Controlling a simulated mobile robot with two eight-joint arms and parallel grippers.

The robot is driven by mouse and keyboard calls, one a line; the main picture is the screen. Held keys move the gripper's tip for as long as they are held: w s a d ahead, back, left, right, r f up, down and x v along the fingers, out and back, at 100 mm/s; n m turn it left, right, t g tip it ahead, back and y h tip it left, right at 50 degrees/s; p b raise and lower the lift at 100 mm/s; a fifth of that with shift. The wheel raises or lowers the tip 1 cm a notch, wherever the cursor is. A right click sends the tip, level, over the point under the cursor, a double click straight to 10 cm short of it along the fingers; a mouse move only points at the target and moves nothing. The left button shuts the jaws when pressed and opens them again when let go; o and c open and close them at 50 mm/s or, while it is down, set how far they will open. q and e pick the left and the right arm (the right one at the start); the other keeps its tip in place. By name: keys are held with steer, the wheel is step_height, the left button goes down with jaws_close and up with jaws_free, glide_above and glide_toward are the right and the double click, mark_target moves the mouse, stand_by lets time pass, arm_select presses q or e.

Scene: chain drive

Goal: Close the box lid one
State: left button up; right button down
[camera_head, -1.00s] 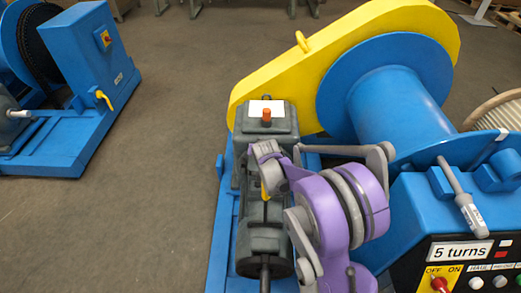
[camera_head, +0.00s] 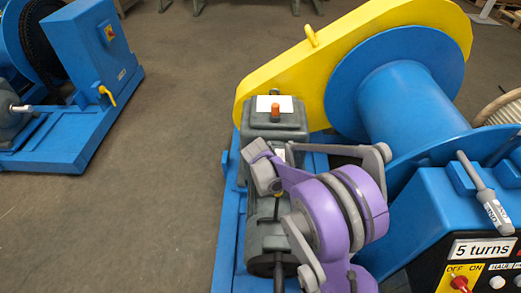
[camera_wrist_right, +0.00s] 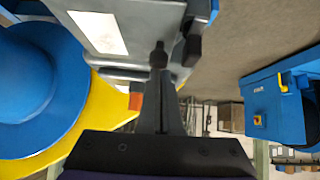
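A grey gearbox (camera_head: 262,125) with a white label and an orange knob (camera_head: 275,110) stands in the middle of the head view; its top looks flat. No separate open lid can be made out. In the right wrist view a grey casing with a white label (camera_wrist_right: 98,32) lies at the top, and the orange knob (camera_wrist_right: 136,101) is left of the fingers. My right gripper (camera_wrist_right: 160,52) has its fingers together beside this casing, near a dark bracket-like part (camera_wrist_right: 194,42); contact is unclear. In the head view my purple right arm mostly hides its fingers. My left gripper is out of view.
A yellow chain guard (camera_head: 290,75) and a blue drum (camera_head: 405,95) stand behind and right. A control panel labelled 5 turns (camera_head: 483,249) is at lower right. Another blue machine (camera_head: 65,130) stands left. The floor (camera_head: 170,150) between the machines is clear.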

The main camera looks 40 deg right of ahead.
steer(key=w+d+r+p+v, duration=0.1)
steer(key=p+v, duration=0.4)
steer(key=v, duration=0.8)
steer(key=shift+w+d+r, duration=0.2)
steer(key=shift+d+r, duration=0.05)
steer(key=shift+r, duration=0.15)
